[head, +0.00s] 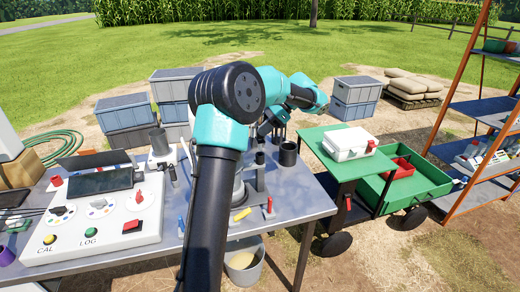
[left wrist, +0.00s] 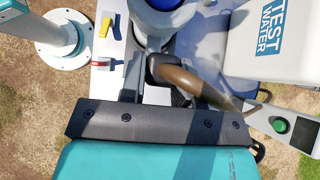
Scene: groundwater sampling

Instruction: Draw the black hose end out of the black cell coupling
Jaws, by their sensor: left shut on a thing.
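My left gripper (head: 273,127) is at the far side of the metal table in the head view, mostly hidden behind my own arm. In the left wrist view, the left gripper (left wrist: 158,92) is shut on the black hose end (left wrist: 161,68), just below a blue and white round body. A brown, see-through hose (left wrist: 205,92) curves from it to the right. The black cell coupling is not clearly visible; I cannot tell whether the hose end is still inside it. My right gripper is in neither view.
Yellow (left wrist: 106,27) and red (left wrist: 101,64) levers are at left. In the head view, a control panel (head: 100,215) and a black cup (head: 288,154) are on the table.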

